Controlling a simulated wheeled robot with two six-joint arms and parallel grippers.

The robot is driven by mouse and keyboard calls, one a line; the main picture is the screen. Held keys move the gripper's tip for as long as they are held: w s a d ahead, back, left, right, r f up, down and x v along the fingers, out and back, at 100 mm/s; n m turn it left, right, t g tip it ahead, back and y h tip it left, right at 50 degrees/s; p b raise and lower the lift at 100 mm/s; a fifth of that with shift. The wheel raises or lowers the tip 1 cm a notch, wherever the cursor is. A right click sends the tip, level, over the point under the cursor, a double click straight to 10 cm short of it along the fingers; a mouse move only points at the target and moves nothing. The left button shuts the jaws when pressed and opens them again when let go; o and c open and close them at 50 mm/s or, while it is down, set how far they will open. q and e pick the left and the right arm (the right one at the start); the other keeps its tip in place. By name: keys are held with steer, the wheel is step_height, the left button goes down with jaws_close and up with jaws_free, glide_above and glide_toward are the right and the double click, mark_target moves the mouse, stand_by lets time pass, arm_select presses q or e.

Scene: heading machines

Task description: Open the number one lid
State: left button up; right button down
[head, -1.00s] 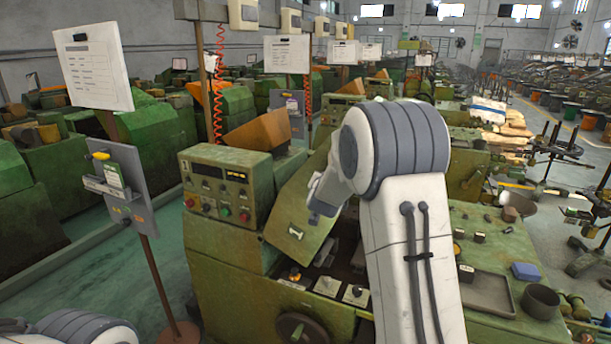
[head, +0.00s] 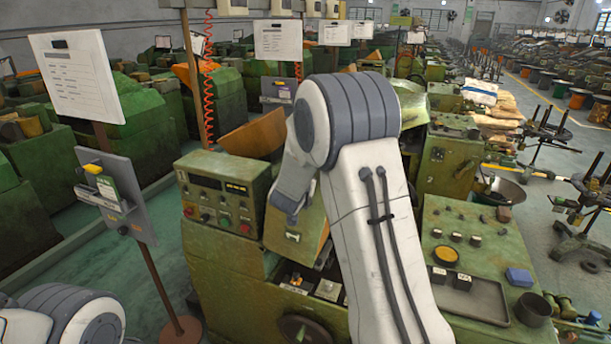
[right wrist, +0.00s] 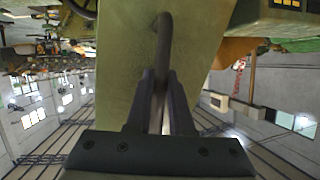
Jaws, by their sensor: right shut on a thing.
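The lid (head: 282,226) is a worn green panel on the front machine in the head view, standing tilted to the right of its control box. My right arm covers its upper part. Its handle (head: 293,237) shows just below my right gripper (head: 293,212). In the right wrist view, the dark fingers of my right gripper (right wrist: 161,90) are closed around the curved bar of the handle (right wrist: 163,38), against the green lid face (right wrist: 120,45). My left gripper is out of view; only part of my left arm shows at the lower left.
The control box (head: 222,200) with buttons stands left of the lid. A sign stand (head: 118,200) is at the left. A green bench top (head: 480,225) with a dark tray (head: 470,297) and a blue box (head: 519,277) lies right of my arm. Open floor (head: 170,225) lies left of the machine.

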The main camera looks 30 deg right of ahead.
steer(key=shift+w+r, duration=0.15)
steer(key=c, duration=0.8)
jaws_free()
steer(key=shift+w, duration=0.1)
steer(key=shift+a, duration=0.1)
steer(key=shift+a, duration=0.1)
steer(key=shift+s+a+b, duration=0.2)
steer(key=shift+s+b, duration=0.1)
steer(key=shift+s, duration=0.05)
steer(key=b+v, duration=0.2)
steer(key=v, duration=0.7)
steer(key=shift+s+r, duration=0.2)
steer(key=shift+s, duration=0.05)
steer(key=shift+a+b, duration=0.15)
steer(key=shift+b, duration=0.15)
